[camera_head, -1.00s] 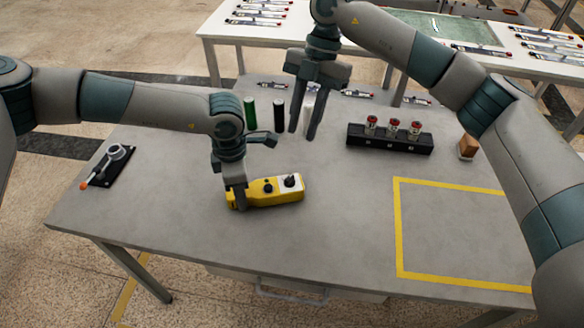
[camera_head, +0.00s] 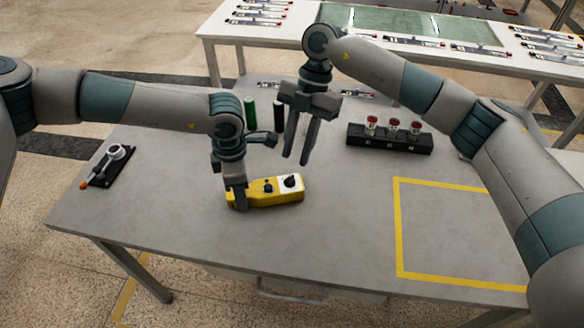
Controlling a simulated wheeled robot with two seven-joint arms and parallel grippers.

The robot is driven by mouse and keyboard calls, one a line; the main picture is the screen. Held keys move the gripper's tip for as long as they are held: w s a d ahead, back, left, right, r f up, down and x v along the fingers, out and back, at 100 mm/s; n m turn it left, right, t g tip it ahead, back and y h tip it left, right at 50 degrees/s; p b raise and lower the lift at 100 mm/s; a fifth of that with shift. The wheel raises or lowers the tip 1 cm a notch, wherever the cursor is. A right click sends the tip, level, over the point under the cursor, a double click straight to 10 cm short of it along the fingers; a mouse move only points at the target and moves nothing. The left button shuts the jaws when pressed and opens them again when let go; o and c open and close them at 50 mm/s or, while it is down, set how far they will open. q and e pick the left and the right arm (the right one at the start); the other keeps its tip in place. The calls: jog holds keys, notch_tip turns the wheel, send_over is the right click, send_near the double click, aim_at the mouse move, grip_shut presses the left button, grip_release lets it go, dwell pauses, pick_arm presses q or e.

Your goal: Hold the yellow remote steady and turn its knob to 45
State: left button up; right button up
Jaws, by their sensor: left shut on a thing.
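The yellow remote (camera_head: 262,200) lies on the grey table near its middle. Its black knob (camera_head: 291,181) stands on a white plate at the remote's right end, and another small black control (camera_head: 268,187) sits to the left of it. My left gripper (camera_head: 238,203) is shut on the left end of the remote. My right gripper (camera_head: 296,158) is open and empty, pointing down above the table, a little behind and above the knob. The knob's scale is too small to read.
A black rack with several red-topped items (camera_head: 390,139) stands at the back right. Green (camera_head: 250,116) and black (camera_head: 279,112) cylinders stand behind the remote. A black-based lever device (camera_head: 111,165) lies at left. The yellow-outlined area (camera_head: 398,235) at right is empty.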

aim_at(290, 177)
jog(key=shift+x, duration=2.8)
grip_shut()
